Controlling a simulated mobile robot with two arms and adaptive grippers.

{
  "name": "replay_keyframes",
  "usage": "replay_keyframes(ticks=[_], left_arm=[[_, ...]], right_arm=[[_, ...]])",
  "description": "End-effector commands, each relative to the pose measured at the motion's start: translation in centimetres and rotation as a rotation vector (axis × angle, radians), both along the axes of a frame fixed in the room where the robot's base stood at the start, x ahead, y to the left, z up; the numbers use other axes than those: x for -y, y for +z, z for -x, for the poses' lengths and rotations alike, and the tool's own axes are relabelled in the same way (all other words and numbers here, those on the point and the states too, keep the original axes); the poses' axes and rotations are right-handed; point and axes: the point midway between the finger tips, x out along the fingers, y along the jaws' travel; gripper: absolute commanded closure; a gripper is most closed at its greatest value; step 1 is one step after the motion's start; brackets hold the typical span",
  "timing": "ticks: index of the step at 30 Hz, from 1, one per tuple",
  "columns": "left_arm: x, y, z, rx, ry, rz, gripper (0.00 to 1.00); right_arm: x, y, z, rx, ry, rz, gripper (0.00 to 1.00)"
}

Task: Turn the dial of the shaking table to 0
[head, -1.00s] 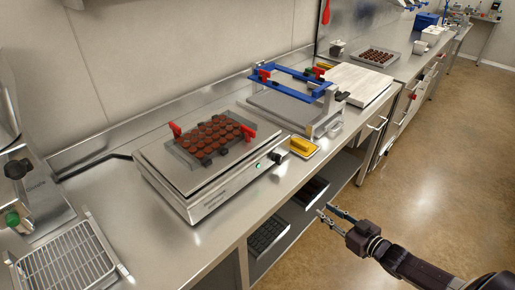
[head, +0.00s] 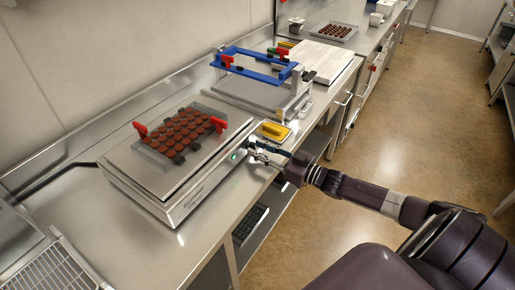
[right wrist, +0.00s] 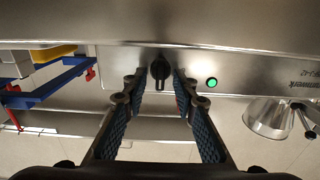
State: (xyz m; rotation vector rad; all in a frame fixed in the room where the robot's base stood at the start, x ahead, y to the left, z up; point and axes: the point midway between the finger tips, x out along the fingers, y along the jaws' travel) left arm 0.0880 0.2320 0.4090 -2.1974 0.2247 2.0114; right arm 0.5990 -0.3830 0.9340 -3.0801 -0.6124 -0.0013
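The shaking table (head: 135,167) is a flat metal box on the counter, with a mould of brown chocolates (head: 182,134) held on top between red clamps. Its black dial (right wrist: 160,69) shows on the front panel in the right wrist view, beside a lit green button (right wrist: 211,82). My right gripper (head: 256,150) is at that panel, and its fingers cover the dial in the head view. In the right wrist view, the fingers (right wrist: 159,88) are open, one on each side of the dial, with gaps showing. My left gripper is not in view.
A yellow item (head: 275,131) lies close beside the gripper on the counter. Behind it stands a metal device with a blue frame (head: 255,65), then a white board (head: 320,62). A wire rack (head: 50,268) is at the lower left. The floor aisle is clear.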

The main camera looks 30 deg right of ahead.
Motion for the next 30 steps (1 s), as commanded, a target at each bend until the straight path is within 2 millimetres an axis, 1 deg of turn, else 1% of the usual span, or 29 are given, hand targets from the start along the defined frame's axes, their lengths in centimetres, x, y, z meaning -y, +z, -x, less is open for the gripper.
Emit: replay_keyframes(ticks=[4,12,13,20,30], left_arm=[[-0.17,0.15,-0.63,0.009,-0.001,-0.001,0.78],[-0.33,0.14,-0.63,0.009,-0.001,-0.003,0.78],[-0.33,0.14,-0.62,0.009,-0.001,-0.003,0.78],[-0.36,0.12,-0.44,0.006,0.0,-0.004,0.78],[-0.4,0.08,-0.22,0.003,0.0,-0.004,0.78]], right_arm=[[-0.32,0.01,-0.66,0.0,0.001,-0.001,0.74],[-0.35,-0.08,-0.73,-0.002,0.0,0.0,0.74],[-0.35,-0.08,-0.73,-0.002,0.0,0.0,0.75],[-0.35,-0.05,-0.73,-0.001,0.0,0.0,1.0],[-0.37,-0.02,-0.74,0.005,0.001,0.012,1.0]])
